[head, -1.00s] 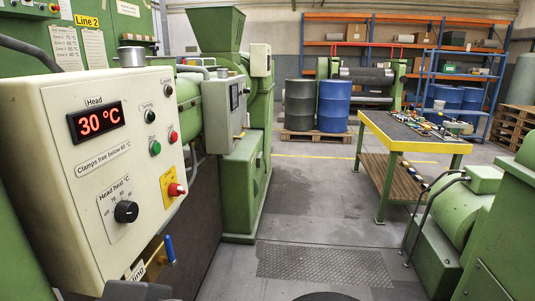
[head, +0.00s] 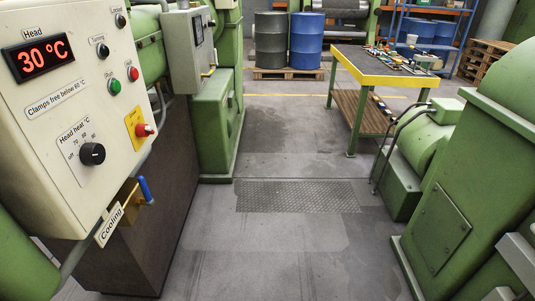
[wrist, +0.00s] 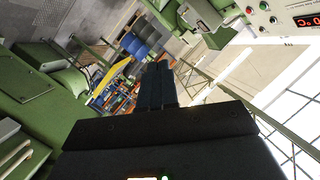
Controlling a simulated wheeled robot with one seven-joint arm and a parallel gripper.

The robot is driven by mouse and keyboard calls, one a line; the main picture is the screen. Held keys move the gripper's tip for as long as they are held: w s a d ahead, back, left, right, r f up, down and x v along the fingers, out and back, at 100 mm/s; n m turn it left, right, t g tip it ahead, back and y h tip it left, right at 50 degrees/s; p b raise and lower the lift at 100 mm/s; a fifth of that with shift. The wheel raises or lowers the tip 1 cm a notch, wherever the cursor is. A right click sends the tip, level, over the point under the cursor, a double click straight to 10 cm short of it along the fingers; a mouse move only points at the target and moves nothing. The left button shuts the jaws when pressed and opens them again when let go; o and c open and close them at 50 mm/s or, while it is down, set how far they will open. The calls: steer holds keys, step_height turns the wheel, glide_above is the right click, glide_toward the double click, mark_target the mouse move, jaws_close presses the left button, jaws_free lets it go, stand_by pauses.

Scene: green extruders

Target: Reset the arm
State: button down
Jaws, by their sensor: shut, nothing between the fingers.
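My gripper (wrist: 157,85) shows in the wrist view as two dark fingers side by side, shut with nothing between them. It is not in the head view. The wrist picture is tilted, and the fingers point across open space toward the blue drums (wrist: 135,45) and shelving. The control panel (head: 75,105) stands at the left in the head view and reads 30 °C. It also shows at the top right of the wrist view (wrist: 285,15). No object is touching the fingers.
A yellow-edged workbench (head: 385,68) with small tools stands at the back right. Green machines (head: 470,190) line the right side. A brass valve with a blue handle (head: 146,190) sticks out below the panel. The grey floor (head: 270,250) in the middle is clear.

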steer(key=s+d+n+h, duration=0.4)
steer(key=s+d, duration=0.8)
steer(key=s, duration=0.3)
steer(key=shift+n, duration=0.4)
steer(key=shift+d+f, duration=0.1)
